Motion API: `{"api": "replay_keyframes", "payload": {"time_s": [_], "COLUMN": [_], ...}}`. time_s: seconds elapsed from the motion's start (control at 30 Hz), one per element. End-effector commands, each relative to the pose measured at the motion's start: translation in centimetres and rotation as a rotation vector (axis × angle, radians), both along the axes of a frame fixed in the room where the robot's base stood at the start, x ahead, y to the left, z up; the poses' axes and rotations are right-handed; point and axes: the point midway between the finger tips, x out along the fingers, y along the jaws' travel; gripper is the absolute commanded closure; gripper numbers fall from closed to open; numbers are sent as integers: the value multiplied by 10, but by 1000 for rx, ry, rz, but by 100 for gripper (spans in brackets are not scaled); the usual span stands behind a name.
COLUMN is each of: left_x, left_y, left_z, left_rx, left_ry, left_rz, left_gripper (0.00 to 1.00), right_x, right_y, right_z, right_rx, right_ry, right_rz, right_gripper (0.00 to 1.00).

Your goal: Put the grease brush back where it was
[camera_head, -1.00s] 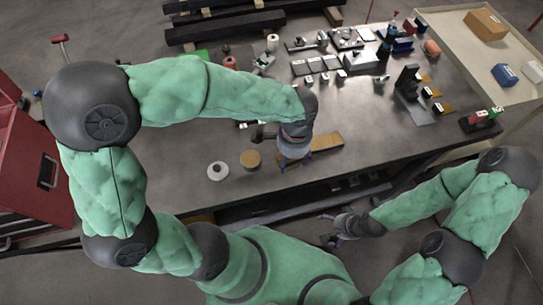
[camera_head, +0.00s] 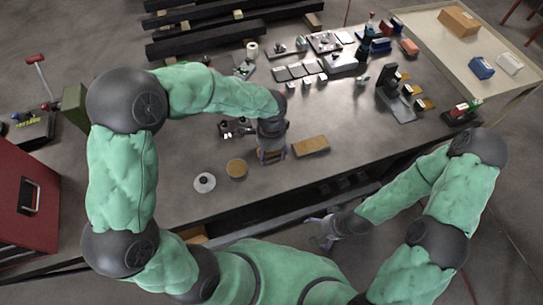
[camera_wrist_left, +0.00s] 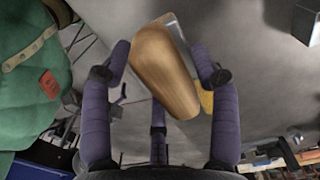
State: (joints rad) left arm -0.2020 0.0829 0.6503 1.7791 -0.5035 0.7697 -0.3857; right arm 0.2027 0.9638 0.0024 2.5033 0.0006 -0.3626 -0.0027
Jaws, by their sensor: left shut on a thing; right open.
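My left gripper (camera_head: 272,155) is over the near part of the table, between a round tan disc (camera_head: 237,169) and a flat brown block (camera_head: 311,146). In the left wrist view, its purple fingers (camera_wrist_left: 165,85) are around a brown wooden handle (camera_wrist_left: 165,75) with a metal part at its upper end; this looks like the grease brush. In the head view the brush is mostly hidden by the gripper. I cannot tell whether the brush touches the table. My right gripper (camera_head: 325,232) is open and empty, low in front of the table's near edge.
A white round disc (camera_head: 204,183) lies left of the tan disc. A black stand (camera_head: 393,95) and several small boxes fill the far right. The table (camera_head: 335,115) is bare behind the brown block.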

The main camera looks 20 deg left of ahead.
Motion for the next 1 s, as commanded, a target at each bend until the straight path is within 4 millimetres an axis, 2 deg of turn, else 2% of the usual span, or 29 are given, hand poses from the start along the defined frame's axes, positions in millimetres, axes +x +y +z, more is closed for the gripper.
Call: {"api": "replay_keyframes", "payload": {"time_s": [0.27,0.53,0.97,1.0], "left_x": [12,16,17,17], "left_y": [3,4,3,3], "left_z": [-15,-49,-55,-54], "left_rx": [-1,0,-1,-1], "left_ry": [0,1,-1,-1], "left_rz": [2,1,1,1], "left_gripper": [65,65,65,28], "right_x": [0,0,0,0], "right_y": [0,0,0,0], "right_z": [-2,-7,-11,-10], "right_rx": [0,0,0,0], "right_ry": [0,0,0,0], "right_rz": [0,0,0,0], "right_gripper": [0,0,0,0]}}
